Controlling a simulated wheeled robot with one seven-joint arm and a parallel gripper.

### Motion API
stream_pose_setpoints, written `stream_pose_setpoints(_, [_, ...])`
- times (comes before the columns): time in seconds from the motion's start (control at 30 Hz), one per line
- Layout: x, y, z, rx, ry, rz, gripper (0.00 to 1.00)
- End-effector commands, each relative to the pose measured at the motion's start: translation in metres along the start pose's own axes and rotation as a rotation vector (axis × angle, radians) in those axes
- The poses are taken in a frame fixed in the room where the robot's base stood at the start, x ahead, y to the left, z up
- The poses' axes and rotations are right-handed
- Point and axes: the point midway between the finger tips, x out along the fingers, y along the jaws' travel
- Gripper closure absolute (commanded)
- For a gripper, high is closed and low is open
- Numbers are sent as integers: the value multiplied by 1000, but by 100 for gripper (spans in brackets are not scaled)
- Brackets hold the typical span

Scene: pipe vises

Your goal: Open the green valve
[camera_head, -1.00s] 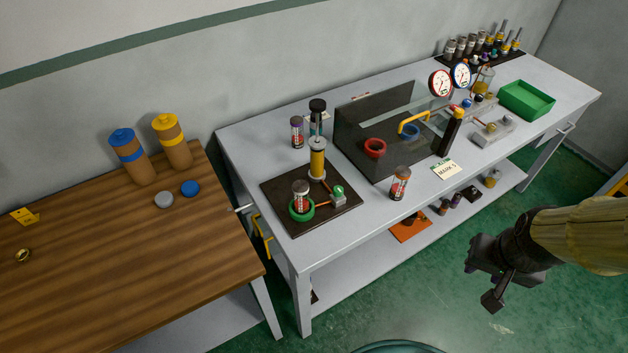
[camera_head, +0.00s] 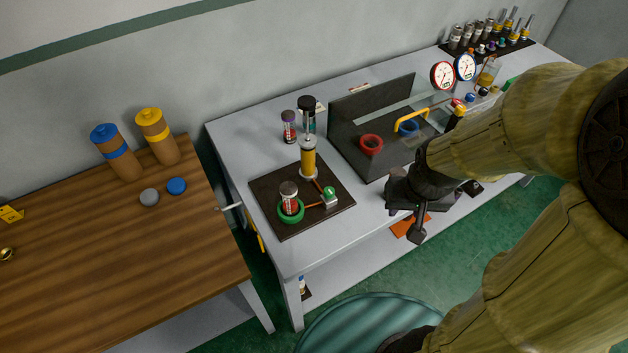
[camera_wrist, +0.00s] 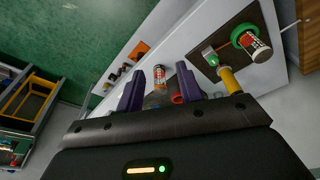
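The green valve (camera_head: 329,192) is a small green knob on a pale block, on a dark board (camera_head: 328,219) at the left end of the grey bench. It also shows in the wrist view (camera_wrist: 209,56), right of the fingers. A thin copper pipe runs from it to a green ring (camera_head: 290,213) with a red-and-white canister (camera_head: 289,193) standing in it. A yellow cylinder (camera_head: 308,160) stands behind. My gripper (camera_head: 405,215) is in front of the bench edge, right of the valve and apart from it. In the wrist view its purple fingers (camera_wrist: 161,80) are spread and empty.
Another canister (camera_wrist: 159,76) shows beyond my fingers. A wooden table (camera_head: 120,250) stands to the left. Bench space before the board is clear.

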Motion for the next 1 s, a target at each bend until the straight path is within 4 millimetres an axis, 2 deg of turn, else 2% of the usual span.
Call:
stream_pose_setpoints(0.33, [0, 0, 0, 0, 0, 0, 64])
stream_pose_setpoints(0.4, [0, 0, 0, 1, 0, 0, 52])
stream_pose_setpoints(0.53, [2, -4, -10, 7, -9, -2, 50])
stream_pose_setpoints(0.67, [9, -21, -38, 31, -39, -7, 50])
stream_pose_setpoints(0.77, [18, -39, -70, 70, -74, -7, 50])
stream_pose_setpoints(1.0, [48, -101, -139, 192, -169, 8, 50])
